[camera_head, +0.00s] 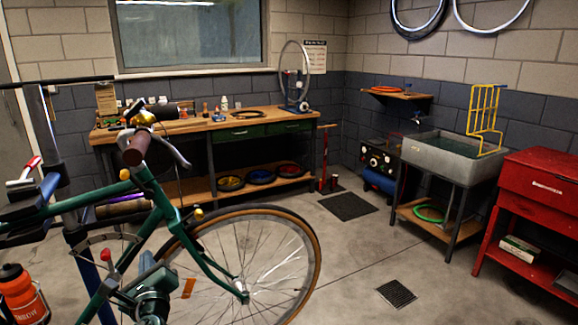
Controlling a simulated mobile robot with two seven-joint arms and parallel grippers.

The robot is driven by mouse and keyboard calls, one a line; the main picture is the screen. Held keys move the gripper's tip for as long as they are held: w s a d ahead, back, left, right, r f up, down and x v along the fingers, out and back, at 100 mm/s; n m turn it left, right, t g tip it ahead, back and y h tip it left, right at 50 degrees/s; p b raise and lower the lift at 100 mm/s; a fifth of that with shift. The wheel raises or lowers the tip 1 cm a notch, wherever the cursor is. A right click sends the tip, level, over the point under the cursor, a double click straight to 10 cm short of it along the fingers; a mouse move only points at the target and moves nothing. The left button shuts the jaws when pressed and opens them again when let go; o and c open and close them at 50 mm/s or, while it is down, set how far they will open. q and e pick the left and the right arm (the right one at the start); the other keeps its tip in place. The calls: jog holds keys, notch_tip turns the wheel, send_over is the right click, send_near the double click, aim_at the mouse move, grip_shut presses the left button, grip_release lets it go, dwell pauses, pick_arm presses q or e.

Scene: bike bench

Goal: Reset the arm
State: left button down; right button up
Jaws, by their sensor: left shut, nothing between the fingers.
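A green bicycle (120,245) fills the left foreground, with its spoked, tan-walled wheel (305,245) toward the middle. A dark post of a stand (75,235) rises behind the frame at the left. My left gripper (150,286) appears low in the view, dark and grey-green, in front of the bicycle frame and left of the wheel. It is shut with nothing held. Its fingertips are hard to make out against the frame, and I cannot tell whether it touches the bicycle. My right gripper is not in view.
An orange bottle (22,296) is at the lower left. A wooden workbench (225,123) with tools stands at the back wall. A grey sink (455,150) and a red cabinet (540,185) stand at the right. The floor (350,260) right of the wheel is clear.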

pick_arm(q)
jog(key=s+d+f+n+g+h+p, duration=0.15)
jog(key=s+d+f+n+h, duration=0.35)
jog(key=f, duration=0.5)
jog(key=s+d+f+n+g+h+p, duration=0.1)
jog(key=s+d+f+n+g+h, duration=0.1)
jog(key=s+d+f+n+h, duration=0.2)
jog(key=s+d+f+n+g+h, duration=0.2)
jog(key=s+d+n, duration=0.9)
jog(key=s, duration=0.6)
notch_tip(320, 180, down, 2)
jog(key=shift+s+f+n+h+p, duration=0.25)
jog(key=shift+s+n+h+p, duration=0.25)
jog(key=shift+h, duration=0.4)
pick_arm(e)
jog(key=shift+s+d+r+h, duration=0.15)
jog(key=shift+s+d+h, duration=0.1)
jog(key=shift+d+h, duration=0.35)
pick_arm(q)
jog(key=shift+w, duration=0.1)
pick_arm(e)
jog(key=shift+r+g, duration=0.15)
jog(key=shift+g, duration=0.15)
pick_arm(q)
jog(key=c, duration=2.1)
grip_release()
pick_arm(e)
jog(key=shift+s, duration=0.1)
